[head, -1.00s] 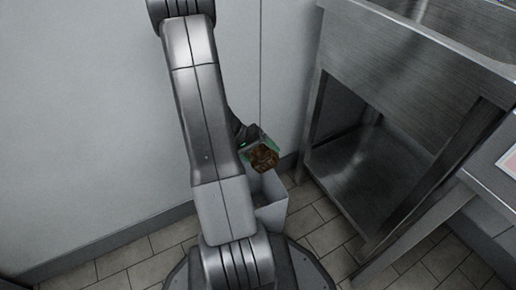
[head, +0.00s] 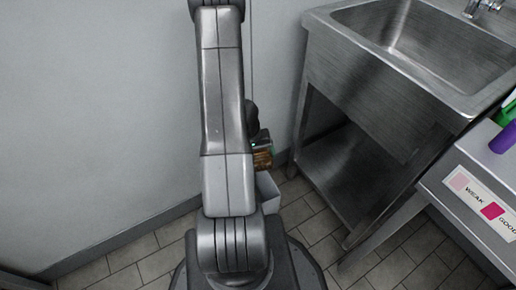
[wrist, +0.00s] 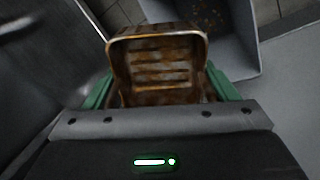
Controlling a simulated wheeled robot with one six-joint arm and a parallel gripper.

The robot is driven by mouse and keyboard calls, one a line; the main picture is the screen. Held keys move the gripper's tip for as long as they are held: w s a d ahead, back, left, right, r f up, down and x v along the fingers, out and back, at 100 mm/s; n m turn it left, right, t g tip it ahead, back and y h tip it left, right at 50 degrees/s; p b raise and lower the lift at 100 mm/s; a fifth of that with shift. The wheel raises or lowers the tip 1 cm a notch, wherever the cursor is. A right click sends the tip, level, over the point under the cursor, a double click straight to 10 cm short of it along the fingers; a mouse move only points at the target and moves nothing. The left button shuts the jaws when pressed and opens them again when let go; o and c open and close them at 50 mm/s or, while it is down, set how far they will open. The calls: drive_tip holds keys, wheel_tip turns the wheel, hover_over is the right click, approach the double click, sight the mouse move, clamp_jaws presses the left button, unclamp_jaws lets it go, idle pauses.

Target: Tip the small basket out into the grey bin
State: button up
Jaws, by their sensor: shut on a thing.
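No contents show in the visible part of the basket. The grey bin (wrist: 248,45) is just beyond and to the right of the basket, with small brown bits on its floor. In the head view the basket (head: 263,159) hangs above the bin (head: 268,188); my arm hides part of both and most of the gripper.
A steel sink (head: 425,50) on a stand with a low shelf (head: 345,165) is right of the bin. A bench (head: 490,185) with a label strip and purple and green items is at the right edge. A plain wall (head: 110,110) is at the left.

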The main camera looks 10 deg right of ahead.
drive_tip(key=shift+d+r+y+p, duration=0.25)
drive_tip(key=shift+r+y+p, duration=0.35)
drive_tip(key=shift+p, duration=1.35)
drive_tip(key=y+p, duration=0.1)
drive_tip(key=p, duration=0.3)
drive_tip(key=shift+d, duration=0.2)
drive_tip(key=shift+f+y+p, duration=0.25)
drive_tip(key=shift+y+p, duration=0.05)
drive_tip(key=shift+p, duration=0.55)
drive_tip(key=shift+f+b, duration=0.35)
drive_tip(key=shift+b, duration=1.05)
drive_tip(key=h+b, duration=0.1)
drive_tip(key=b, duration=0.3)
drive_tip(key=shift+a+f, duration=0.1)
drive_tip(key=shift+a, duration=0.1)
drive_tip(key=b, duration=0.1)
drive_tip(key=h+b, duration=0.1)
drive_tip(key=b, duration=0.1)
drive_tip(key=shift+a+f, duration=0.15)
drive_tip(key=shift+a, duration=0.1)
drive_tip(key=shift+h+b, duration=0.3)
drive_tip(key=shift+b, duration=0.35)
drive_tip(key=shift+a+h+b, duration=0.1)
drive_tip(key=shift+h+b, duration=0.2)
drive_tip(key=shift+b, duration=0.35)
drive_tip(key=shift+b, duration=0.35)
